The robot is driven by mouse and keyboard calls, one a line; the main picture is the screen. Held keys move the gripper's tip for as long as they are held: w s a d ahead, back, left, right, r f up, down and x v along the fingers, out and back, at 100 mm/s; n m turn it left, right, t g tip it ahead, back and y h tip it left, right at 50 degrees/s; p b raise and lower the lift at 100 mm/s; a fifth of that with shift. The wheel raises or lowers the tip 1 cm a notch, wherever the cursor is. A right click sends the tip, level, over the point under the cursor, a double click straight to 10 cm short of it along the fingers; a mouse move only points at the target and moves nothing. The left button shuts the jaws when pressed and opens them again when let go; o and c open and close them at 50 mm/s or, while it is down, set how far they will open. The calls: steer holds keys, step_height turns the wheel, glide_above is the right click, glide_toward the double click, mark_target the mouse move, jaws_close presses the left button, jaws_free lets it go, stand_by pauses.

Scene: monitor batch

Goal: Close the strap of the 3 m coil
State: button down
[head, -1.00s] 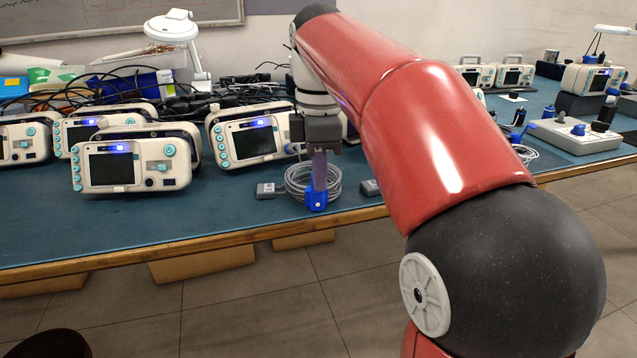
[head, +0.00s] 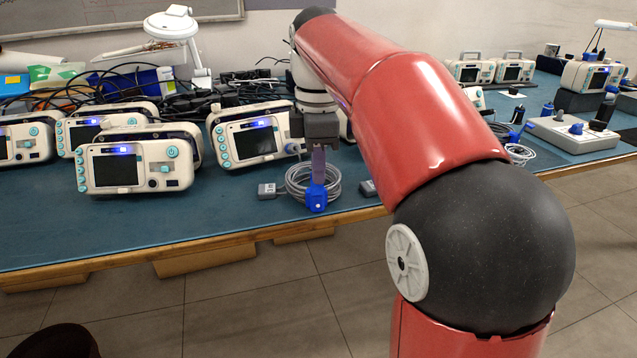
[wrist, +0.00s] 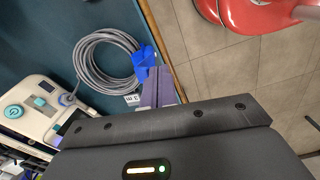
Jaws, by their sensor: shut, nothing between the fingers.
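The grey cable coil (head: 296,182) lies on the blue bench mat near its front edge. It also shows in the wrist view (wrist: 84,62), with a small white tag (wrist: 132,99) beside it whose marking looks like 3 m. A blue strap (head: 317,203) sits on the coil's front side; in the wrist view the strap (wrist: 143,60) is at the coil's edge. My gripper (head: 318,182) points down at the strap. Its purple fingers (wrist: 160,72) are shut and empty, at or very close to the strap. I cannot tell whether they touch it or whether the strap is fastened.
A grey connector (head: 267,190) lies left of the coil, and another (head: 368,188) lies right of it. A white monitor (head: 252,140) stands just behind. More monitors (head: 138,165) stand to the left. The bench's wooden front edge (head: 225,238) is close; the mat at front left is clear.

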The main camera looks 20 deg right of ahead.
steer(key=shift+w, duration=0.1)
steer(key=shift+w+d, duration=0.1)
steer(key=shift+w, duration=0.5)
steer(key=shift+w+d, duration=0.1)
steer(key=shift+w, duration=0.4)
steer(key=shift+w+d+f, duration=0.1)
steer(key=shift+w+f, duration=0.05)
steer(key=shift+w, duration=0.4)
steer(key=shift+w+f, duration=0.2)
steer(key=shift+w, duration=0.2)
steer(key=shift+d, duration=0.1)
